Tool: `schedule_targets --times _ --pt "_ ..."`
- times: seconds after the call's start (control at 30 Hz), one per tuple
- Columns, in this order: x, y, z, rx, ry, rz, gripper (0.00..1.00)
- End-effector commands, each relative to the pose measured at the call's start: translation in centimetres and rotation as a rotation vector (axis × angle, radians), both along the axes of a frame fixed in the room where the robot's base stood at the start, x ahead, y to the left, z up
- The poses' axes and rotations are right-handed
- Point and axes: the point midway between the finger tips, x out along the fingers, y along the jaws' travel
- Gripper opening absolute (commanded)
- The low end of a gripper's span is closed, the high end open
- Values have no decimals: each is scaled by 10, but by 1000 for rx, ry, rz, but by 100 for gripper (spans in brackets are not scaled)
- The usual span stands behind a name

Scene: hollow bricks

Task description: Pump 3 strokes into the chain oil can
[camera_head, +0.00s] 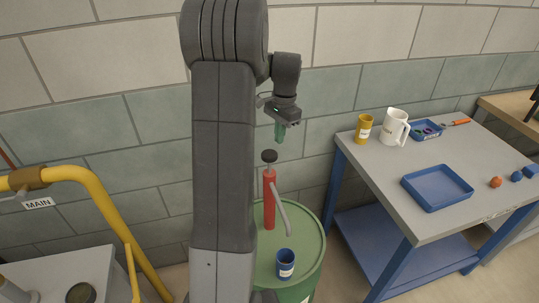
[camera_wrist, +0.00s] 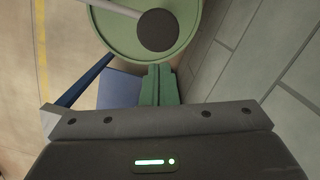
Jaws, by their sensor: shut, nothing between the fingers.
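A red hand pump (camera_head: 269,205) stands upright on a green drum (camera_head: 313,245), its black round knob (camera_head: 269,156) raised on top. A grey spout (camera_head: 283,212) slopes down from it to the right. A blue can (camera_head: 286,268) with a white label stands on the drum below the spout's end; the label is too small to read. My gripper (camera_head: 280,133) is shut and empty, its green fingers pointing down, above and slightly right of the knob. In the wrist view the shut fingers (camera_wrist: 160,85) are apart from the knob (camera_wrist: 158,30). A yellow can (camera_head: 363,130) stands on the workbench.
The blue-legged workbench (camera_head: 455,160) at right holds a white jug (camera_head: 395,128), an empty blue tray (camera_head: 437,188), a smaller tray (camera_head: 426,130) of small parts and orange and blue pieces. A yellow pipe (camera_head: 110,220) marked MAIN stands left. A block wall is behind.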

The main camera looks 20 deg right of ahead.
Motion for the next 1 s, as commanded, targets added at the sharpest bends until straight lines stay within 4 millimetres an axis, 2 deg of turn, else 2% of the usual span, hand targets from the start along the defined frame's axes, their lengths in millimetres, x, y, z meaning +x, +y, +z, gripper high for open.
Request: schedule_targets --times 0.03,0.2,0.4,0.57,1.0 --pt "1 -2 12 -3 -5 0 0" --pt "2 -5 49 -3 -4 0 0" --pt "3 -8 74 -3 -4 0 0" --pt "3 -8 81 -2 -3 0 0" --pt "3 -8 81 -1 -2 1 0"
